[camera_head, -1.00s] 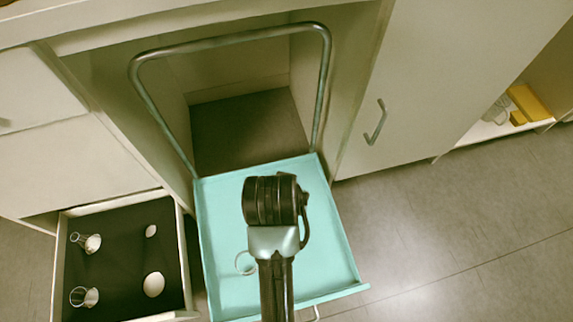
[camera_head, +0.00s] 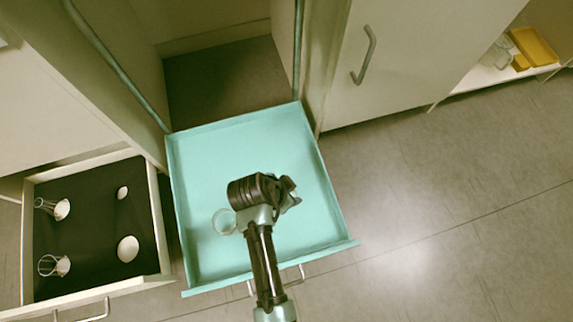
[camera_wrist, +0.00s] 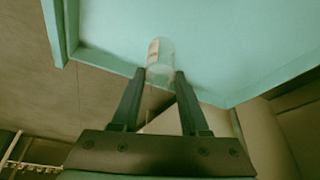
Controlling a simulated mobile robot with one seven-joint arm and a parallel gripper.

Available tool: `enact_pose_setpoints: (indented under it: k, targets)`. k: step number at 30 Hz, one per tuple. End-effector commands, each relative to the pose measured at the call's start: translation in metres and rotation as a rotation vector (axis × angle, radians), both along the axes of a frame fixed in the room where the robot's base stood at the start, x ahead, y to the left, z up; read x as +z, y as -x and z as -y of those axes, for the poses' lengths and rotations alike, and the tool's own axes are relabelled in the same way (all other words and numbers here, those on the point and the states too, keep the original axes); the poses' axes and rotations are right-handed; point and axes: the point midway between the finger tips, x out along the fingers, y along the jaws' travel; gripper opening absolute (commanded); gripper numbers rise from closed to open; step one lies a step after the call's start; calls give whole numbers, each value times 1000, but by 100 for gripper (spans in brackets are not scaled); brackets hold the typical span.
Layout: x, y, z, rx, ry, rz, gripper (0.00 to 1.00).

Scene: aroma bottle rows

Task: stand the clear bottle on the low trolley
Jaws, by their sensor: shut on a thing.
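The clear bottle (camera_wrist: 160,62) is between my fingertips in the wrist view. It is see-through with a small pale label. My gripper (camera_wrist: 160,82) is shut on it, with the trolley's teal deck behind it. The low trolley (camera_head: 300,150) has a teal tray deck with a raised rim. In the head view my arm reaches over the deck and hides the fingertips. A clear round outline (camera_head: 224,221) shows just left of my wrist; I cannot tell for sure that it is the held bottle. Whether the bottle touches the deck is not clear.
An open drawer (camera_head: 88,277) left of the trolley holds clear glasses and white rounded things. A cabinet door (camera_head: 400,60) with a handle stands behind right. A low shelf (camera_head: 480,78) at far right holds yellow things. Much of the deck is bare.

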Motion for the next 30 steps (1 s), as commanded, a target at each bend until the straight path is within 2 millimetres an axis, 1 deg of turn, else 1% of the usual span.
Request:
enact_pose_setpoints:
  k: [1,3,8,13,15,22,26,27,29,30]
  targets:
    - [-17,0,-1,2,0,-1,0]
    - [-24,0,-1,1,0,0,0]
    - [-37,0,0,0,-1,1,0]
    - [-61,0,-1,3,-1,1,0]
    - [-63,-1,-1,2,-1,1,0]
    - [-61,0,-1,1,-1,1,0]
    - [-65,0,0,1,0,0,0]
    - [-64,0,-1,1,0,0,52]
    - [-64,0,0,1,0,0,62]
    - [-64,0,0,1,0,0,70]
